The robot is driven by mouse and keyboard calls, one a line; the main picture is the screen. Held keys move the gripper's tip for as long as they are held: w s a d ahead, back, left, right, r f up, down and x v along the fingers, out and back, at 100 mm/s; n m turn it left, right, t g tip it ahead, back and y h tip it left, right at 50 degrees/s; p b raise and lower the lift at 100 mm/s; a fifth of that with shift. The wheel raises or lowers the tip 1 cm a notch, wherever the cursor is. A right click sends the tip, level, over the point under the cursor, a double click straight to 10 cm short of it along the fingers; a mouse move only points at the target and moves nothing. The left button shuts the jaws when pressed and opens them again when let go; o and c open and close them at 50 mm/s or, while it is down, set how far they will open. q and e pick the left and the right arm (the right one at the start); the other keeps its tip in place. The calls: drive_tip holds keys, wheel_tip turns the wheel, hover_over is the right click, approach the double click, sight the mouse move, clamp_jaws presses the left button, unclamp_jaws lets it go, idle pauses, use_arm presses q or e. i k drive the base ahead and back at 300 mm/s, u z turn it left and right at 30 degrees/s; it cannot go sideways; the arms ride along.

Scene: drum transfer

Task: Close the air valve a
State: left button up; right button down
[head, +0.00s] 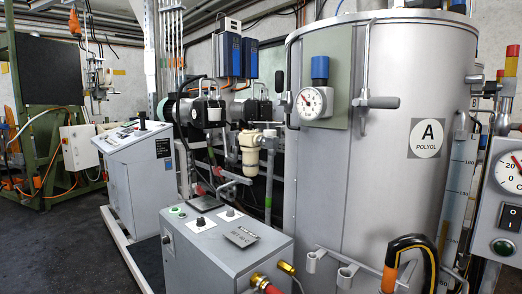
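A large silver tank (323,190) marked "A POLYOL" (425,138) stands at the right of centre. A grey-green panel (341,62) on its front carries a round white gauge (314,102) with a blue knob (320,68) above it. Beside the gauge, a thin vertical pipe (366,60) runs down to a grey lever handle (377,102). The lever lies horizontal, pointing right, across the pipe. It looks like the air valve of tank A, but no label on it is readable. Neither of my grippers is visible.
A grey control box (225,262) stands low in front of the tank. A black-and-orange curved handle (408,262) rises at the bottom right. A gauge box (505,200) is at the right edge. A white console (140,165) stands left; dark floor (60,245) there is open.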

sight(279, 74)
drive_tip(key=u, duration=1.7)
drive_tip(key=i, duration=2)
drive_tip(key=z, duration=3.3)
drive_tip(key=i, duration=0.5)
